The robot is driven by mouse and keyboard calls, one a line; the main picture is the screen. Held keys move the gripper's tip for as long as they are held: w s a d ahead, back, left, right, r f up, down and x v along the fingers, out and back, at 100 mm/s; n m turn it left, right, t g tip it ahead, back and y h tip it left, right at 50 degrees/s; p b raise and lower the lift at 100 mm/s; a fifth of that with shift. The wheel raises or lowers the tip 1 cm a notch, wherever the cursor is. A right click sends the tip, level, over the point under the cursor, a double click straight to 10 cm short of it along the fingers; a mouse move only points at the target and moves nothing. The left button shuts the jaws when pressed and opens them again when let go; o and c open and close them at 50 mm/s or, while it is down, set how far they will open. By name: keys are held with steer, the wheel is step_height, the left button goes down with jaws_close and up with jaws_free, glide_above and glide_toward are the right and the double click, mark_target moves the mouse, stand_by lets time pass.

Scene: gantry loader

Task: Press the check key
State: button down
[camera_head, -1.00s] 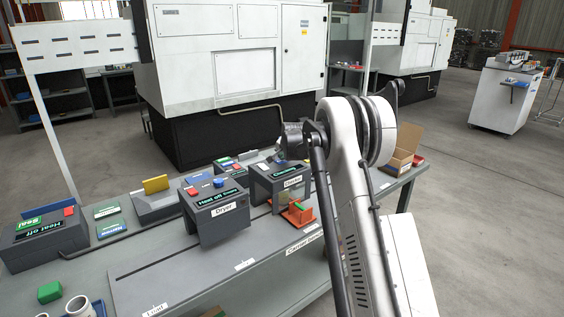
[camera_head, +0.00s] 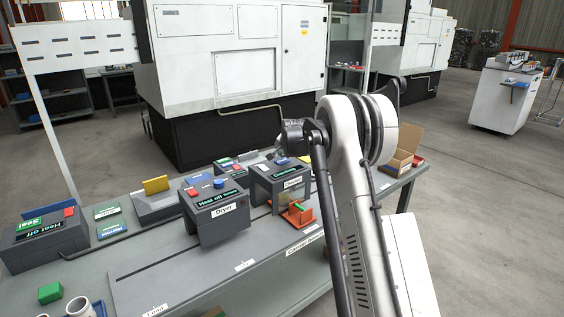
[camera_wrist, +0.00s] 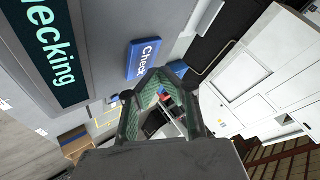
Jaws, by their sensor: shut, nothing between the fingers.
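The blue check key (camera_wrist: 144,58), with white "Check" lettering, shows in the wrist view beside a dark display (camera_wrist: 52,50) with green letters ending in "ecking". Both are on a grey box (camera_head: 278,186), which stands on the bench in the head view. My gripper (camera_wrist: 157,84) is shut and empty. Its fingertips appear just below the key's lower edge in the wrist view; I cannot tell the gap in depth. In the head view my fingertips cannot be made out near my dark wrist.
A dryer box (camera_head: 214,208) with a red and a blue key stands left of the grey box. An open cardboard box (camera_head: 403,148) is at the bench's right end. A white machine (camera_head: 235,60) stands behind.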

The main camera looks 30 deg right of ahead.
mark_target(282, 161)
steer(key=shift+r+p, duration=0.9)
steer(key=shift+r, duration=1.6)
